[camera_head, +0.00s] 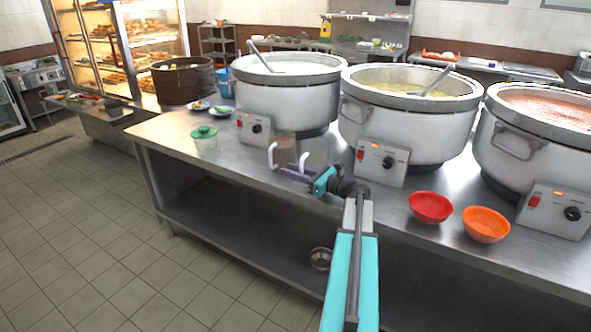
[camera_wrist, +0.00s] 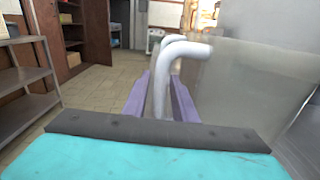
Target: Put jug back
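A brownish see-through jug (camera_head: 283,150) stands upright on the steel counter (camera_head: 208,168), in front of the left stockpot. A pale curved handle shows at its left side and a white, bent handle (camera_head: 304,160) at its right. My gripper (camera_head: 297,173) is low over the counter's front edge, at that white handle. In the wrist view the white handle (camera_wrist: 163,92) stands between my two purple fingers (camera_wrist: 160,100). It fills most of the narrow gap. I cannot tell whether the fingers press on it.
Three large stockpots stand on the counter: left (camera_head: 288,95), middle (camera_head: 410,115) and right (camera_head: 540,140). A red bowl (camera_head: 430,207) and an orange bowl (camera_head: 486,224) are at the right. A dark pot (camera_head: 183,80) stands behind.

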